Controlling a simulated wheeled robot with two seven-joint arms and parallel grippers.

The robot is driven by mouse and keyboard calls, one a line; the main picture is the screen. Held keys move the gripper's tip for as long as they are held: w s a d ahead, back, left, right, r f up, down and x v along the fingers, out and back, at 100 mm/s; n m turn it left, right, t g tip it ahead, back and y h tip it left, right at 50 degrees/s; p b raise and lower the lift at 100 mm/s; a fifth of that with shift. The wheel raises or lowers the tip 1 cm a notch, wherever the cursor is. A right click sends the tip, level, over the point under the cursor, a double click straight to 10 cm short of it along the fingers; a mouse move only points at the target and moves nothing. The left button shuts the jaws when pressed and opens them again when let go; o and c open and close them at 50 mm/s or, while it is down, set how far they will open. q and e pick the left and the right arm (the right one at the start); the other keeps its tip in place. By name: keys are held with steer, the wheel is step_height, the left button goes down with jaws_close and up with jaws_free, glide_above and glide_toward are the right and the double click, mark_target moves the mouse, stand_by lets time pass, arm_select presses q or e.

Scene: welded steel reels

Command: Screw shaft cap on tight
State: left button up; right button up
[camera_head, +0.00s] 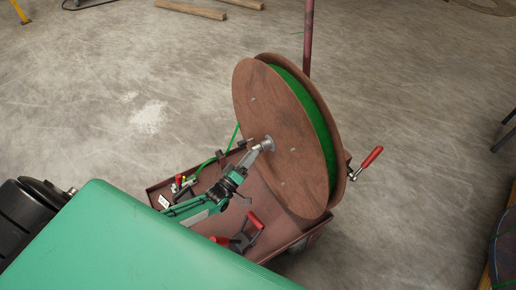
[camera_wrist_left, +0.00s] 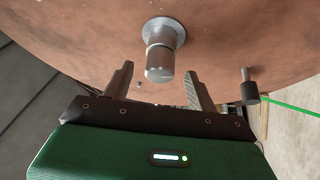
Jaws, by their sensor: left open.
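The shaft cap (camera_wrist_left: 160,62) is a grey metal cylinder on a round flange at the reel's hub in the left wrist view. In the head view the cap (camera_head: 268,143) shows small at the centre of the brown reel (camera_head: 262,110), which stands upright with green cable wound on it. My left gripper (camera_wrist_left: 160,88) is open, with one finger on each side of the cap's axis. The cap's outer end is just ahead of the space between the fingertips, and I see no finger touching it. In the head view the left gripper (camera_head: 256,153) is close to the cap. My right gripper is not in view.
A brown steel tray (camera_head: 282,225) is under the reel, with a red-handled clamp (camera_head: 238,236) on it. A crank with a red handle (camera_head: 371,157) sticks out on the reel's far side. Green cable (camera_wrist_left: 290,106) runs beside the fingers past a dark post (camera_wrist_left: 249,88).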

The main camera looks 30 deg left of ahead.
arm_select(q)
steer(key=shift+v, duration=2.4)
steer(key=shift+r, duration=0.1)
